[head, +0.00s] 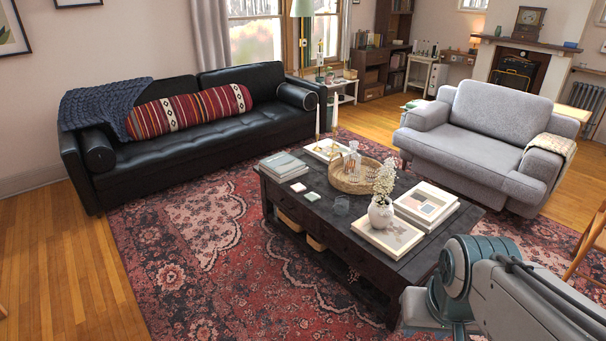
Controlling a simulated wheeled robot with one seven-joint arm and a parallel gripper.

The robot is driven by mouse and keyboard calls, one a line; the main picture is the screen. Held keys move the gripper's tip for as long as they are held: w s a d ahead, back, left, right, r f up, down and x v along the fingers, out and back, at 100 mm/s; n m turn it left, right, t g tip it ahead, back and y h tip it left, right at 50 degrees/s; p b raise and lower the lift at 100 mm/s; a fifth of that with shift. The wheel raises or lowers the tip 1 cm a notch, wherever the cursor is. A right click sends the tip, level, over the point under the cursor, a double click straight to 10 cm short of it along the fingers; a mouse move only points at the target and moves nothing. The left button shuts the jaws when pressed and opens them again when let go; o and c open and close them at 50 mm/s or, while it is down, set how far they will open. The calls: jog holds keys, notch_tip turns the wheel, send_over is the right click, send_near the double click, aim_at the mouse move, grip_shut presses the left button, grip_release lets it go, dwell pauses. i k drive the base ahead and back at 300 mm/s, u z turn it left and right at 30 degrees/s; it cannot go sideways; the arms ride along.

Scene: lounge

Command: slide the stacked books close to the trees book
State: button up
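A dark wooden coffee table (335,225) stands on the rug. A small stack of grey-covered books (283,166) lies at its left end. A thicker stack of pale books (426,204) lies near its right end. A single large pale book (388,241) with a picture on its cover lies flat in front of that stack, under a white vase with flowers (381,214). Another flat pale book (322,149) lies at the back edge. The covers are too small to tell which is the trees book. My arm shows at the lower right; my gripper is not in view.
A round woven tray (352,181) with glassware sits mid-table. A black sofa (190,140) stands behind left, a grey armchair (480,137) behind right. The rug (230,270) in front is clear.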

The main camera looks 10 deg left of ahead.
aim_at(282, 167)
jog(key=k, duration=0.65)
jog(key=u, duration=0.6)
jog(key=i, duration=1.2)
jog(key=u, duration=0.75)
jog(key=i, duration=3.15)
jog(key=z, duration=1.75)
jog(key=i, duration=1)
jog(key=z, duration=0.9)
